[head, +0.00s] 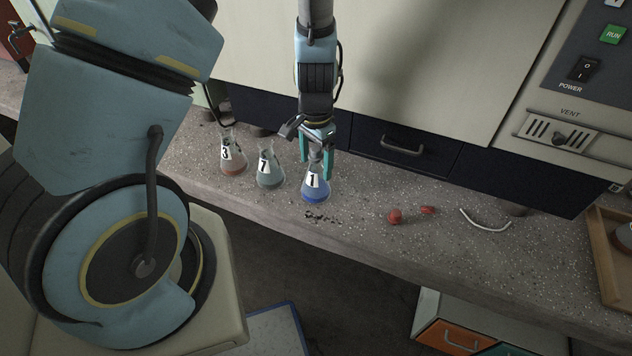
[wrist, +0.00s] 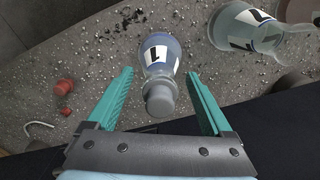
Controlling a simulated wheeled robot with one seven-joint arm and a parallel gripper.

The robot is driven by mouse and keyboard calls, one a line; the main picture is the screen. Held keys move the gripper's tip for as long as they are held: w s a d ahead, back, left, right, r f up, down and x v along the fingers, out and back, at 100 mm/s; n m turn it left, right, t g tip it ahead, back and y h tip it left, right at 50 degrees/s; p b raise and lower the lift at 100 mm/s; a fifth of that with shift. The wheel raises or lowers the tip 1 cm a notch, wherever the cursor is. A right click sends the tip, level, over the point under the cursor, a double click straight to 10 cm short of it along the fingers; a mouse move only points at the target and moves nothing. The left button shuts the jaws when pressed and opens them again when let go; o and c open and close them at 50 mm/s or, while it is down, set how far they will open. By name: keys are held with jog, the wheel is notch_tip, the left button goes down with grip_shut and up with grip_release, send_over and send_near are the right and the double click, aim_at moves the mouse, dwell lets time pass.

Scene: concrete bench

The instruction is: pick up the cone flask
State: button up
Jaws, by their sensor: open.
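Three cone flasks stand in a row on the speckled concrete bench. The flask labelled 1 (head: 315,188) holds blue liquid; it also shows in the wrist view (wrist: 160,62), with a stopper or closed top (wrist: 158,99) on its neck. The flask labelled 7 (head: 269,172) holds greenish-grey liquid and stands left of it; part of it shows in the wrist view (wrist: 243,28). The flask labelled 3 (head: 232,157) holds reddish-brown liquid. My gripper (head: 317,151) is open above flask 1, its teal fingers (wrist: 160,90) on either side of the neck, with gaps visible.
Dark crumbs (head: 322,217) lie in front of flask 1. Red pieces (head: 395,216) and a bent pale rod (head: 485,222) lie to the right. A wooden tray (head: 606,262) is at the far right. The cabinet's dark drawer (head: 401,150) stands close behind.

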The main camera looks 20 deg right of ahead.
grip_shut()
dwell(0.8)
dwell(0.6)
